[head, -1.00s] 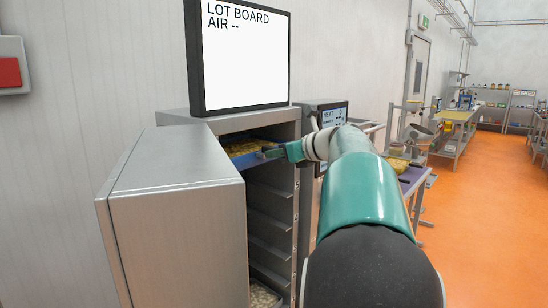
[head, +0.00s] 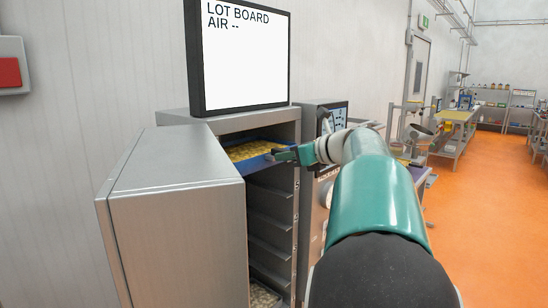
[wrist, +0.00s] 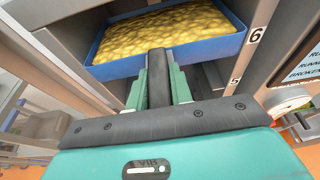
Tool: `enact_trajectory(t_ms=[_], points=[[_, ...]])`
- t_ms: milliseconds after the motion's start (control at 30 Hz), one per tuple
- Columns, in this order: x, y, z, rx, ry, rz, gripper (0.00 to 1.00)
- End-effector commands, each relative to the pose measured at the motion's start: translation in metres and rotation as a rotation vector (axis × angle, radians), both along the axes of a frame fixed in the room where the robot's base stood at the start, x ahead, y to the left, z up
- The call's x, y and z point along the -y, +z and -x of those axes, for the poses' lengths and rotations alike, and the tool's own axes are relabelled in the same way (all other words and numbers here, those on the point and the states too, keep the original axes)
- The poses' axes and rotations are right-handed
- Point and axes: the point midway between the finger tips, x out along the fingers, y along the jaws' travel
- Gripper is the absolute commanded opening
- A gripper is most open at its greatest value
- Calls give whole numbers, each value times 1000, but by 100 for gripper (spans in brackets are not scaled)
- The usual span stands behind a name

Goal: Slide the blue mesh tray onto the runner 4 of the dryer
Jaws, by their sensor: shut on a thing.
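The blue mesh tray (head: 262,155), filled with yellow pieces, is partly inside the open dryer (head: 296,190) near the top of its opening. In the wrist view the tray (wrist: 205,51) is between the dryer's side walls, close to a label "6", with "5" lower down. My gripper (head: 281,156) is shut on the tray's front edge, and its fingers (wrist: 160,62) reach to the middle of the front wall. Below the tray several runners (head: 270,222) show on the inner wall. The mark for runner 4 is not in view.
The dryer's door (head: 180,225) stands open at the left. A lot board (head: 238,58) reading "AIR --" stands on top of the dryer. A control panel (head: 331,122) is just right of the opening. The orange floor (head: 480,210) is clear at the right.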

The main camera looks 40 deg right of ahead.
Motion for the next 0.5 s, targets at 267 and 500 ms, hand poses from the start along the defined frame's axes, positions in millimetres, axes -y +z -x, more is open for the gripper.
enact_trajectory(t_ms=[267,500], points=[[0,2,0,3,-1,1,0],[2,2,20,3,-2,0,0]])
